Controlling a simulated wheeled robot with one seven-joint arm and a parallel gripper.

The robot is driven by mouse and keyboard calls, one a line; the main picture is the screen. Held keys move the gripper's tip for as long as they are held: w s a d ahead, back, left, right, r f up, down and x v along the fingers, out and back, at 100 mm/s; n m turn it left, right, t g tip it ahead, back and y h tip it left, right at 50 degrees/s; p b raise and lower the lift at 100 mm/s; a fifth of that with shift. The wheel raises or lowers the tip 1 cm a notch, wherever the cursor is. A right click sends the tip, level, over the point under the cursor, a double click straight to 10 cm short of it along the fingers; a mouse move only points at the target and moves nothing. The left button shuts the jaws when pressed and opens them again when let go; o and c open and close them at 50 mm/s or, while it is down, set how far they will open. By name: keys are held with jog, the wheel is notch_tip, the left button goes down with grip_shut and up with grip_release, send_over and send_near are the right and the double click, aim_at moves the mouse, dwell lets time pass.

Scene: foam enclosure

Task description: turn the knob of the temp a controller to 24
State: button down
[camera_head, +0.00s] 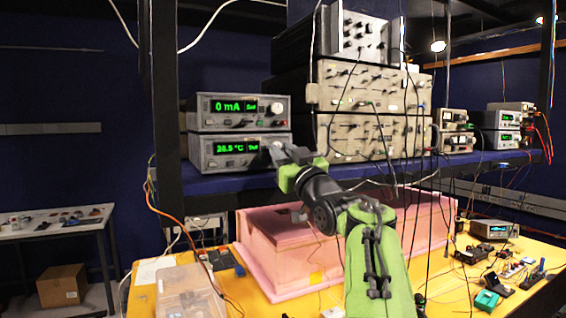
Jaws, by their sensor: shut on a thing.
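The temperature controller (206,164) is the lower of two stacked grey boxes on the shelf at left centre. Its green display (229,148) seems to read 28.5 °C, though the first digits are small and hard to tell. My gripper (281,149) is at the right end of its front panel, shut on the knob. The gripper covers the knob, so its pointer and exact shape are hidden. My green and dark arm reaches up from the lower middle to the panel.
A second box (240,112) showing 0 mA sits on top of the controller. Stacked beige instruments (362,92) with hanging cables stand just right of my gripper. A pink foam box (290,245) lies below the shelf edge (225,183).

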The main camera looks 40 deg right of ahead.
jog(key=n+y, duration=0.1)
jog(key=n, duration=0.2)
jog(key=shift+d+n+y, duration=0.2)
jog(key=shift+n+y, duration=0.2)
jog(key=shift+n+y+p, duration=0.4)
jog(key=shift+n+y, duration=0.6)
jog(key=shift+n, duration=1.1)
jog(key=c, duration=0.9)
grip_release()
jog(key=shift+d, duration=0.1)
jog(key=shift+s, duration=0.1)
